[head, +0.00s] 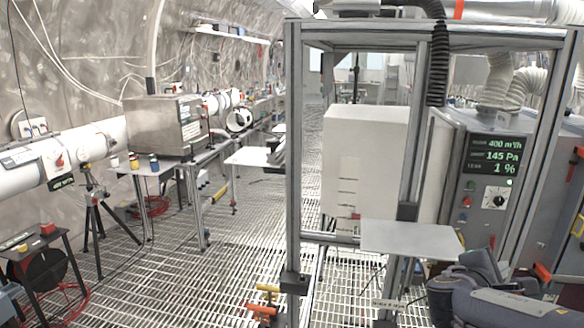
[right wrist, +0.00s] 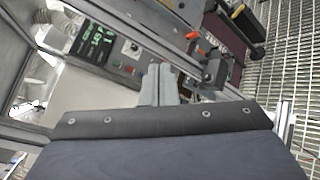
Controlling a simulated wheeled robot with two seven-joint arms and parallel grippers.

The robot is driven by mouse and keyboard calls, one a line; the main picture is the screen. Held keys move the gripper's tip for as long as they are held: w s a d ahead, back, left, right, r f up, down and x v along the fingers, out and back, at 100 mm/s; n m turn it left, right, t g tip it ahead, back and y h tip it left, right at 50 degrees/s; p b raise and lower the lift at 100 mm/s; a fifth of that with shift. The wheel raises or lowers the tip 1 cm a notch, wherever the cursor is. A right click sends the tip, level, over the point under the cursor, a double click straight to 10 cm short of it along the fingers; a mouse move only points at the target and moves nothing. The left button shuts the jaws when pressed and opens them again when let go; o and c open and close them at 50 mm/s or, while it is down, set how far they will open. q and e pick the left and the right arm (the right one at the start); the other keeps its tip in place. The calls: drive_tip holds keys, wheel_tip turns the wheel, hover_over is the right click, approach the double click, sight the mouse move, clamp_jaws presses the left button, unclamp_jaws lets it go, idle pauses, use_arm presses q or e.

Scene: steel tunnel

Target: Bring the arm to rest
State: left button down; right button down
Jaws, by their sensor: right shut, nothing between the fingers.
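My right arm comes in at the lower right of the head view. Its gripper (head: 478,264) is beside the small grey shelf plate on the frame, in front of the control cabinet (head: 490,180). In the right wrist view the two grey fingers (right wrist: 158,84) are together, with nothing between them. Whether the gripper touches the plate or the cabinet I cannot tell. My left gripper is not in view.
An aluminium frame (head: 293,150) stands in front of a white box (head: 365,150). The small shelf plate (head: 410,239) juts out near my right gripper. Orange-handled parts (head: 542,271) are close on the right. A workbench (head: 172,163) stands left; the grated floor (head: 200,270) between is mostly open.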

drive_tip(key=s+a+f+m+g+y+b, duration=0.1)
drive_tip(key=s+a+f+m+g+y, duration=0.1)
drive_tip(key=s+f+m+y, duration=0.3)
drive_tip(key=s+a+f+m+g+y+b, duration=0.1)
drive_tip(key=s+a+f+m+g+y, duration=0.15)
drive_tip(key=s+f, duration=0.5)
drive_tip(key=s+a+f+m+t+y+b, duration=0.1)
drive_tip(key=s+a+m+y, duration=0.3)
drive_tip(key=a, duration=0.6)
drive_tip(key=s+a+f+m+t+y+b, duration=0.2)
drive_tip(key=a+y, duration=0.4)
drive_tip(key=a, duration=0.4)
drive_tip(key=s+f+m, duration=0.1)
drive_tip(key=s+m, duration=0.1)
drive_tip(key=shift+s+a+f, duration=0.25)
drive_tip(key=shift+s+f, duration=0.1)
drive_tip(key=shift+s, duration=0.05)
